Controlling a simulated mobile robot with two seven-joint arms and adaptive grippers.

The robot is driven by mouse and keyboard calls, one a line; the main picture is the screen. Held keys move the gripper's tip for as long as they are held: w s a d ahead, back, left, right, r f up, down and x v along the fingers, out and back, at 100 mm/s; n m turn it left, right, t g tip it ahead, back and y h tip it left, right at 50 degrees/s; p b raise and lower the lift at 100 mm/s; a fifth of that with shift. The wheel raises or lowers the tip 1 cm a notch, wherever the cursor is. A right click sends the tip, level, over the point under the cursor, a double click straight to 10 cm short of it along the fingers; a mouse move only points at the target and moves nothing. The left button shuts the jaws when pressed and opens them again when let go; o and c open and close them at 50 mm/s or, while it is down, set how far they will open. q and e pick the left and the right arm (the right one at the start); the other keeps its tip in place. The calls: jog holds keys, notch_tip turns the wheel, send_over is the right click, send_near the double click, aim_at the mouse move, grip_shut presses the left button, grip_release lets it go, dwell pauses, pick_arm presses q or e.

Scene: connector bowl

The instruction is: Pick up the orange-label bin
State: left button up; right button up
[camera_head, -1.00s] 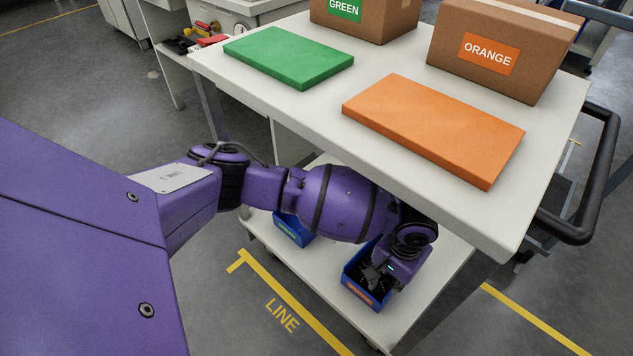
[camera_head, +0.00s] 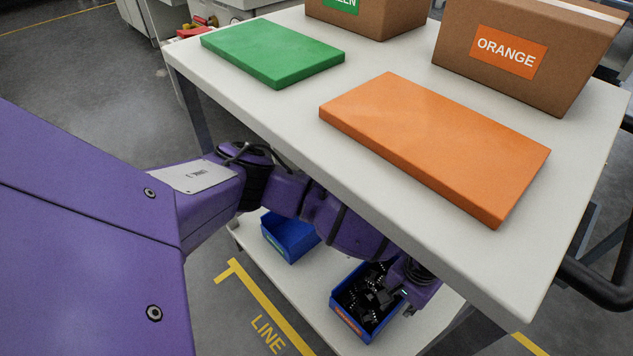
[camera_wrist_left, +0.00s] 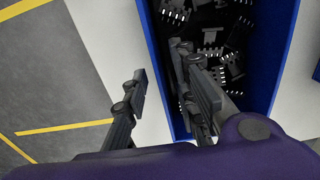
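The orange-label bin (camera_head: 346,323) is a blue open bin on the cart's lower shelf, holding several black connectors. Its orange label is on the front wall. My left gripper (camera_head: 398,300) is at the bin's right side in the head view, partly hidden by my wrist. In the left wrist view, its two fingers (camera_wrist_left: 165,98) are spread, with the bin's blue side wall (camera_wrist_left: 160,68) between them. One finger appears outside the bin and the other over its inside. Whether either touches the wall cannot be told. My right gripper is not in view.
A second blue bin (camera_head: 289,238) stands to the left on the lower shelf (camera_head: 290,285). The white table top (camera_head: 300,95) overhangs my arm. It carries a green slab (camera_head: 272,52), an orange slab (camera_head: 435,145) and two cardboard boxes, one labelled orange (camera_head: 530,65).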

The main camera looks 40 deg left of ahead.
pick_arm(q)
jog(key=shift+w+f, duration=0.15)
jog(key=shift+f, duration=0.25)
jog(key=shift+r, duration=0.15)
grip_shut()
